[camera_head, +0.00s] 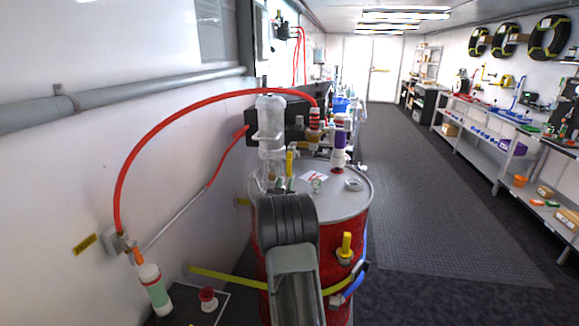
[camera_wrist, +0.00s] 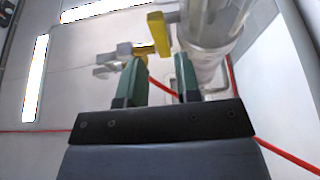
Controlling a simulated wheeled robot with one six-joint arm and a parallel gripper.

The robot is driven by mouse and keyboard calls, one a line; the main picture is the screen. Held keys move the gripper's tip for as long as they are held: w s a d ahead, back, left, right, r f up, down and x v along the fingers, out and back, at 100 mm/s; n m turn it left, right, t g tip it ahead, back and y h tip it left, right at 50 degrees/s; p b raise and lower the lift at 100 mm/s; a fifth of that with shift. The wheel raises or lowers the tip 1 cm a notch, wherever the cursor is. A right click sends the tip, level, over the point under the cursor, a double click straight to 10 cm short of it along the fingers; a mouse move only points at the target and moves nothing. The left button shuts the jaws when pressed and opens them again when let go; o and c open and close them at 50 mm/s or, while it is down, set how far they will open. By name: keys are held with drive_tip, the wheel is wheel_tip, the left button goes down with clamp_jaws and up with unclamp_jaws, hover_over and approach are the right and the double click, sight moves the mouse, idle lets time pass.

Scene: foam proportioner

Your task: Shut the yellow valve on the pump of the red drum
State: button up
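The red drum (camera_head: 260,262) stands ahead with a grey lid, a pump and a clear cylinder (camera_head: 270,125) above it. A small yellow valve handle (camera_head: 290,162) shows upright beside the clear cylinder. In the wrist view the yellow handle (camera_wrist: 158,34) is L-shaped, next to a clear cylinder (camera_wrist: 208,45) and a pale fitting. My gripper (camera_wrist: 160,72) has two green fingers, apart with nothing held between them. The handle is just beyond the fingertips, its lower end near the left tip; I cannot tell if they touch. My arm hides most of the gripper in the head view.
A red hose (camera_head: 160,130) arcs from the left wall to the pump. A purple-and-white fitting (camera_head: 339,145) stands on the lid. A yellow strap (camera_head: 225,277) and a yellow knob (camera_head: 345,244) are on the drum's front. The aisle floor (camera_head: 415,190) at right is clear.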

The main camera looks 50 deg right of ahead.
sight(288, 169)
drive_tip(key=p+x, duration=0.2)
drive_tip(key=x, duration=0.5)
drive_tip(key=shift+w+d, duration=0.2)
drive_tip(key=shift+d, duration=0.05)
clamp_jaws()
drive_tip(key=shift+r, duration=0.1)
